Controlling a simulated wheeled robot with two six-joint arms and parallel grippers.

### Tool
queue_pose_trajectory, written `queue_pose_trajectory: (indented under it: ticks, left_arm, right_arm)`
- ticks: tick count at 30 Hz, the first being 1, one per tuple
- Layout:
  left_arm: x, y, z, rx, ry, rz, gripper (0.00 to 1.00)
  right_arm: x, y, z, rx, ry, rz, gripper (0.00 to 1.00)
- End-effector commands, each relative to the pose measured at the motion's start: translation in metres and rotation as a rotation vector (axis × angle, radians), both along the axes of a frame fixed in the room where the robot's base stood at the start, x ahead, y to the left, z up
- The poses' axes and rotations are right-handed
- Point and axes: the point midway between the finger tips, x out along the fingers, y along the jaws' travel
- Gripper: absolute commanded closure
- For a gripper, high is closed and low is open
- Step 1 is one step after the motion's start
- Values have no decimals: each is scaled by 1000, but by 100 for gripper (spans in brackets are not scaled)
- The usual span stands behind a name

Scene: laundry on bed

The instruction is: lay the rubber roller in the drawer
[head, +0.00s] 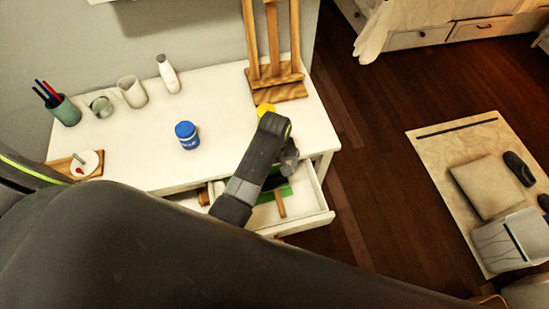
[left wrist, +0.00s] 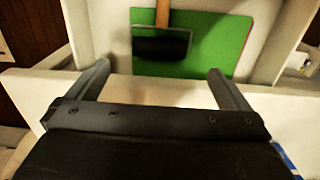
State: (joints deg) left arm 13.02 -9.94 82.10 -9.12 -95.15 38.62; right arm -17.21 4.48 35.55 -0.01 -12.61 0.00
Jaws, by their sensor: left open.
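The rubber roller (left wrist: 160,46) has a black cylinder, a metal frame and a wooden handle (left wrist: 163,15). It lies on a green sheet or board (left wrist: 220,45) inside the open drawer. In the head view the roller's handle (head: 281,205) shows in the drawer (head: 312,222), while my arm hides much of the rest. My left gripper (head: 289,160) is over the drawer's back part, near the desk edge. In the left wrist view its two fingers (left wrist: 160,85) are spread apart with nothing between them, clear of the roller. My right gripper is not seen.
On the white desk (head: 225,115) stand a blue jar (head: 187,135), a white bottle (head: 168,74), cups, a pen holder (head: 64,108) and a wooden easel (head: 276,85). A yellow object (head: 265,109) is beside my arm.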

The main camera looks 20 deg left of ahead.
Motion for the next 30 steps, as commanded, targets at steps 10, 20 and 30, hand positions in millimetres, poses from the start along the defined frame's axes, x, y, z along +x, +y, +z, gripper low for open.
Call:
queue_pose_trajectory:
  ticks: [10,20,30]
  left_arm:
    - [0,0,32,-1,1,-1,0]
    - [0,0,33,0,1,-1,0]
    - [0,0,33,0,1,0,0]
  right_arm:
    - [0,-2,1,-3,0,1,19]
    - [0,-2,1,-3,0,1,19]
    - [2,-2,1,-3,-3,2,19]
